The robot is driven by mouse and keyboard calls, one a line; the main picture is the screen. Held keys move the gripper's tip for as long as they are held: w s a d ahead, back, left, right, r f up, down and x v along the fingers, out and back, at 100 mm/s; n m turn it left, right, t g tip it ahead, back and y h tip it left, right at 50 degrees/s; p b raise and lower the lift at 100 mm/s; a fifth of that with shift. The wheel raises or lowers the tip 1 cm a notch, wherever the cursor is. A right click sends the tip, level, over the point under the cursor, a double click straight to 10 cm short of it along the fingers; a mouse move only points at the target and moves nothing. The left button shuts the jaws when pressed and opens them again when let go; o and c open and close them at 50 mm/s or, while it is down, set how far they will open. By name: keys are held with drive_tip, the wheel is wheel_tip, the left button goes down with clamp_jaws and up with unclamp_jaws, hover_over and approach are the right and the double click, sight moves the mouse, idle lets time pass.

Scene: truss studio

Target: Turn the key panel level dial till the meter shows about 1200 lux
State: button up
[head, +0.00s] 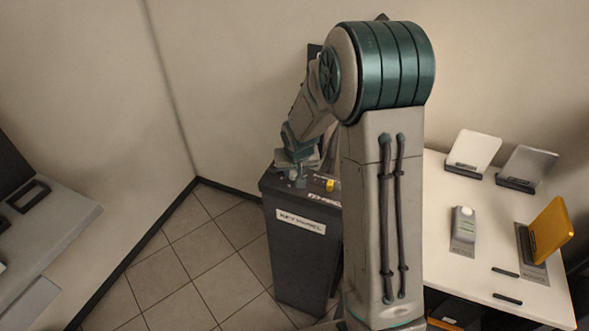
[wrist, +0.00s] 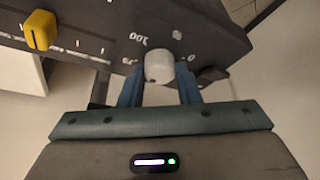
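The key panel (head: 292,245) is a dark stand with a white label reading "KEY PANEL". In the wrist view its dark top (wrist: 110,22) carries a pale round dial (wrist: 158,66) with printed marks including "100" and "0". My gripper (wrist: 160,84) has its blue fingers on either side of the dial, seemingly touching it. In the head view my gripper (head: 297,178) is over the panel top and mostly hides the dial. The light meter (head: 464,228), a grey-green device with a white dome, lies on the white table; its reading is too small to read.
A yellow slider knob (wrist: 40,30) sits on the panel beside the dial. The white table (head: 440,205) at the right also bears a white panel lamp (head: 473,149), a grey one (head: 527,165) and an orange one (head: 551,230). Tiled floor (head: 200,255) is clear left of the panel.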

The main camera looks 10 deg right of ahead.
drive_tip(key=shift+f+m+b, duration=0.3)
drive_tip(key=shift+m+b, duration=0.1)
drive_tip(key=shift+b, duration=1.25)
drive_tip(key=shift+r+m+h+b, duration=0.3)
drive_tip(key=shift+m+b, duration=0.1)
drive_tip(key=shift+b, duration=0.35)
drive_tip(key=o, duration=1)
drive_tip(key=b+v, duration=0.1)
drive_tip(key=v, duration=1.2)
drive_tip(key=shift+r, duration=0.4)
drive_tip(key=s+f, duration=0.1)
drive_tip(key=s, duration=0.6)
drive_tip(key=s+n+g, duration=0.1)
drive_tip(key=s, duration=0.7)
drive_tip(key=s+f+n+y, duration=0.1)
drive_tip(key=s, duration=0.6)
drive_tip(key=shift+s+d+f+g, duration=0.3)
drive_tip(key=shift+s+d, duration=0.1)
